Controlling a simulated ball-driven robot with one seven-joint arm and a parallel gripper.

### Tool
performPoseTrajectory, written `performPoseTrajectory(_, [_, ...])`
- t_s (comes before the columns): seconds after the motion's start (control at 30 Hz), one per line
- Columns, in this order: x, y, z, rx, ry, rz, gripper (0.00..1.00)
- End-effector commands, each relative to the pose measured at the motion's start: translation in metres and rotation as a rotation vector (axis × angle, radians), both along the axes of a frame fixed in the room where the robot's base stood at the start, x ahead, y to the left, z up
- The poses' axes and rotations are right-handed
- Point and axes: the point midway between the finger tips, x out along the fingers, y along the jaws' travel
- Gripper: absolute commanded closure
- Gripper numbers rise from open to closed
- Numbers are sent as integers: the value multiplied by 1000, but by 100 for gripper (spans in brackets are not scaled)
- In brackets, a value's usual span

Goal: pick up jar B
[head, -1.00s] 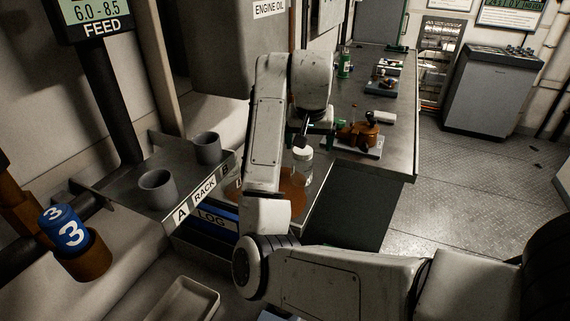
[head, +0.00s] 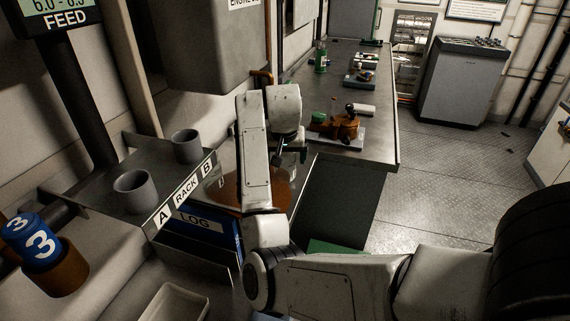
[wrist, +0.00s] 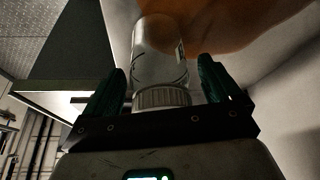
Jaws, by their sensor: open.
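In the wrist view a clear jar (wrist: 160,50) with a pale ribbed lid (wrist: 162,98) stands between the green fingers of my gripper (wrist: 161,78). Gaps show on both sides of the jar, so the gripper is open and not closed on it. A dark label edge shows on the jar's side, but its letter cannot be read. In the head view my arm covers most of this area. A faint glassy shape (head: 221,176) shows left of my forearm; I cannot tell whether it is the same jar.
Rack (head: 160,219) with two grey cups (head: 134,192) (head: 187,146) stands left of my arm. An orange-brown patch (head: 283,187) lies around the jar area. The bench (head: 382,140) holds a brown device (head: 340,126). Open floor (head: 440,170) lies to the right.

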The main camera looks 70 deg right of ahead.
Motion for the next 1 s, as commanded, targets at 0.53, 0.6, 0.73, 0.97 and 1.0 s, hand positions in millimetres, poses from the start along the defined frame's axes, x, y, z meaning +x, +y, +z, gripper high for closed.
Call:
performPoseTrajectory(0.53, [2, -5, -14, 0, 0, -1, 24])
performPoseTrajectory(0.6, [2, -5, -13, 0, 0, -1, 30])
performPoseTrajectory(0.73, [2, -5, -13, 0, 0, -1, 43])
performPoseTrajectory(0.97, [2, -5, -13, 0, 0, -1, 65])
performPoseTrajectory(1.0, [2, -5, -13, 0, 0, -1, 65])
